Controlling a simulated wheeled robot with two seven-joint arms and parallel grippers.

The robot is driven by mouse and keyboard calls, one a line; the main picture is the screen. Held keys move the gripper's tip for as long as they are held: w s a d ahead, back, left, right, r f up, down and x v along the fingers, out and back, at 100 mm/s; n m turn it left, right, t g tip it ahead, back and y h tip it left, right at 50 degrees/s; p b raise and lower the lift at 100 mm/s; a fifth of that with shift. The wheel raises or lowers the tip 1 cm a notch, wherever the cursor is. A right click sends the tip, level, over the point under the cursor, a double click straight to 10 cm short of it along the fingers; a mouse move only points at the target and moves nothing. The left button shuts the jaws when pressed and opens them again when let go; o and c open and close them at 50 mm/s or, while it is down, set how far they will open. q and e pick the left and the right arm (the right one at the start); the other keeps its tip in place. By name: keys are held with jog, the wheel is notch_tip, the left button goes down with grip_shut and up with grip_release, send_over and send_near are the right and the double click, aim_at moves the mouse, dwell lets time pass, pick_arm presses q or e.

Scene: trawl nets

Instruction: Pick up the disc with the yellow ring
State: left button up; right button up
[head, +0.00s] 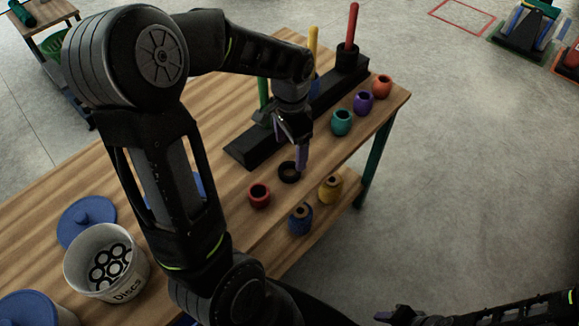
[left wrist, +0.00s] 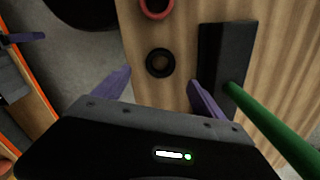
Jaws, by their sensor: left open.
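A small black disc (head: 289,172) lies flat on the wooden table, just below my left gripper (head: 298,155). In the left wrist view the disc (left wrist: 160,63) shows a dim yellowish-brown inner ring, too dark to be sure of its colour. My left gripper (left wrist: 160,85) is open and empty, with its purple fingers apart and pointing toward the disc, which lies beyond the tips. My right gripper (head: 400,316) shows only in part at the bottom edge, and its jaws are unclear.
A black base (head: 250,150) with green, yellow and red rods stands beside the disc. A white "Discs" bucket (head: 128,252) holds several black discs at left.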

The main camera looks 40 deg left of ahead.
aim_at(290, 174)
pick_arm(q)
jog(key=shift+a+f, duration=0.1)
jog(key=shift+f, duration=1.3)
jog(key=shift+f, duration=0.1)
notch_tip(290, 174, down, 5)
jog(key=shift+s+f+p, duration=0.1)
jog(key=shift+p, duration=0.45)
jog(key=shift+c, duration=0.5)
jog(key=c, duration=1.4)
jog(key=shift+o, duration=0.2)
jog(key=shift+r, duration=0.2)
notch_tip(290, 174, up, 10)
jog(key=shift+b, duration=0.35)
jog(key=shift+f, duration=0.1)
